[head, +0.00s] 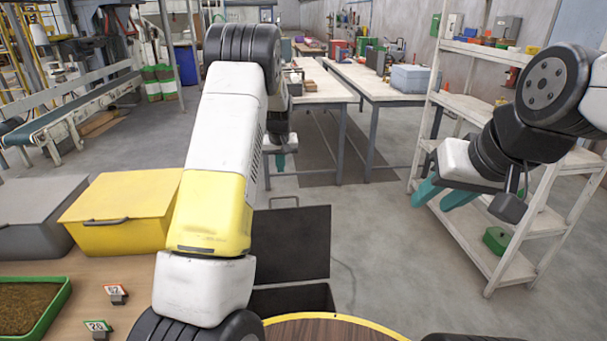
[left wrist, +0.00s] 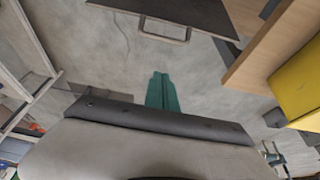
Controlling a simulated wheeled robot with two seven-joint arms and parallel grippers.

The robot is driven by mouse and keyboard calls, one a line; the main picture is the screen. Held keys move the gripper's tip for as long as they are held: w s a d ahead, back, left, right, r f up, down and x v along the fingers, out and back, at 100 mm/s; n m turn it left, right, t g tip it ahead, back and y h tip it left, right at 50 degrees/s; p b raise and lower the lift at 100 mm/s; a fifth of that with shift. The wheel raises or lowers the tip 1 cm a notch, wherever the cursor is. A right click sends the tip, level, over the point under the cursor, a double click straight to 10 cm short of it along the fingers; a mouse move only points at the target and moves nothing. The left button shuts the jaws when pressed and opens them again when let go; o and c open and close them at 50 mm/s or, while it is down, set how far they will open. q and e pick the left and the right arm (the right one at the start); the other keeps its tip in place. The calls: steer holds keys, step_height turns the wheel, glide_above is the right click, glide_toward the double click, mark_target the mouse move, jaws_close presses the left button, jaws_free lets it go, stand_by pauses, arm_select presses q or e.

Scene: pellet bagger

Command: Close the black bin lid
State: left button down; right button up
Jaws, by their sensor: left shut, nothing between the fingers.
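The black bin (head: 316,298) stands beside the wooden table, partly hidden behind my left arm. Its black lid (head: 300,240) is open, swung back away from the bin, with a handle (head: 284,201) on its far edge. In the left wrist view the lid (left wrist: 195,12) and its handle (left wrist: 166,36) show at the top. My left gripper (head: 281,160) is beyond the lid's handle edge, its teal fingers together and empty. They also show in the left wrist view (left wrist: 161,92), apart from the handle. My right gripper (head: 443,195) is at the right, fingers spread and empty, beside the white shelf.
A yellow bin (head: 120,205) and a grey bin (head: 35,215), both lidded, stand left of my left arm. A green-rimmed tray (head: 45,325) sits on the wooden table (head: 125,270). A white shelf (head: 480,240) stands right.

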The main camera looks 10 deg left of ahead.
arm_select(q)
step_height(320, 180, down, 10)
steer(key=shift+w+d+f, duration=0.15)
steer(key=shift+w+d, duration=0.05)
steer(key=shift+w, duration=0.15)
stand_by(0.4)
steer(key=shift+d, duration=0.1)
